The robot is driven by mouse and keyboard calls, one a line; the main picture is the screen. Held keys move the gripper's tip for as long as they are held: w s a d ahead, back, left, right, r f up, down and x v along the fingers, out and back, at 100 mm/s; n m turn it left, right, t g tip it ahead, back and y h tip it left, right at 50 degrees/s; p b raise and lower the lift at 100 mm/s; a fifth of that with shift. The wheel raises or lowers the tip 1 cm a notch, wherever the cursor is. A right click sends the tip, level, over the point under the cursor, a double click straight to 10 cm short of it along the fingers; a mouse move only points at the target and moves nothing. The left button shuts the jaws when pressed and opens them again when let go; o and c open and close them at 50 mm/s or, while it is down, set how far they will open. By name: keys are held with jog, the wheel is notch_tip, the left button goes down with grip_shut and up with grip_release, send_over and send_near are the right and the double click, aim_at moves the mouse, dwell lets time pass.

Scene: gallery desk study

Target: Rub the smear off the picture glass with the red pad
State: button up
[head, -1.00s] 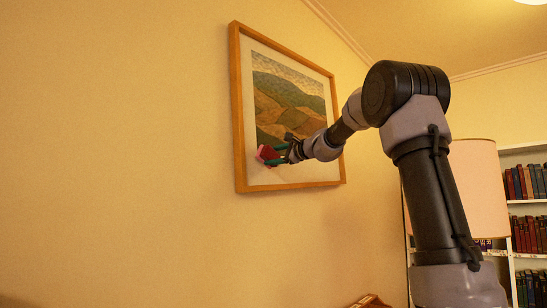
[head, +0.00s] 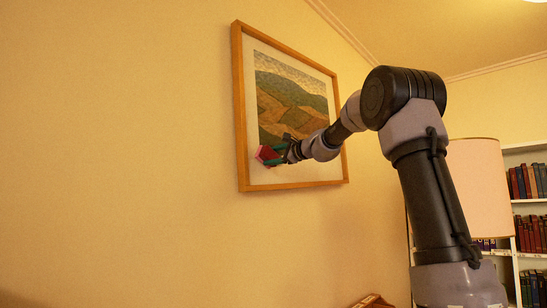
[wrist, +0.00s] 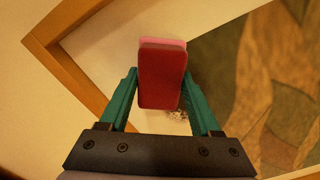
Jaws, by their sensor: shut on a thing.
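The framed picture (head: 290,172) hangs on the wall and shows hills in a wide pale mount. My gripper (head: 277,153) is at the lower left part of the picture. Its green fingers are shut on the red pad (head: 264,154), which also shows in the wrist view (wrist: 161,80) with a pink layer on its far side. The pad is at the glass over the pale mount; I cannot tell if it touches. A dark speckled smear (wrist: 178,114) shows beside the pad's lower right edge in the wrist view, partly hidden by the pad and a finger.
The wooden frame (wrist: 75,62) stands out around the glass, with its corner left of the pad in the wrist view. A lampshade (head: 478,188) and a bookshelf (head: 525,200) stand at the right. The wall left of the picture is bare.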

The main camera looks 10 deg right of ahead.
jog(key=shift+w, duration=0.15)
jog(key=w+d+r, duration=0.1)
jog(key=w+d, duration=0.6)
jog(key=d, duration=0.2)
jog(key=shift+d, duration=0.25)
dwell(0.8)
jog(key=shift+r, duration=0.15)
jog(key=shift+s+a+f, duration=0.2)
jog(key=shift+s+a, duration=1)
jog(key=shift+a, duration=0.4)
jog(key=shift+s+a+f, duration=0.25)
jog(key=shift+s+a, duration=1)
jog(key=shift+a, duration=0.4)
jog(key=shift+s+a+f, duration=0.2)
jog(key=shift+s+a, duration=1)
jog(key=shift+a, duration=0.4)
jog(key=shift+r, duration=1.35)
jog(key=shift+w+d+r, duration=0.2)
jog(key=shift+w+d, duration=0.95)
jog(key=shift+d, duration=0.45)
jog(key=shift+w+d+r, duration=0.15)
jog(key=shift+w+d, duration=1.05)
jog(key=shift+d, duration=0.4)
jog(key=shift+w+d+r, duration=0.2)
jog(key=shift+w+d, duration=0.95)
jog(key=shift+d, duration=0.45)
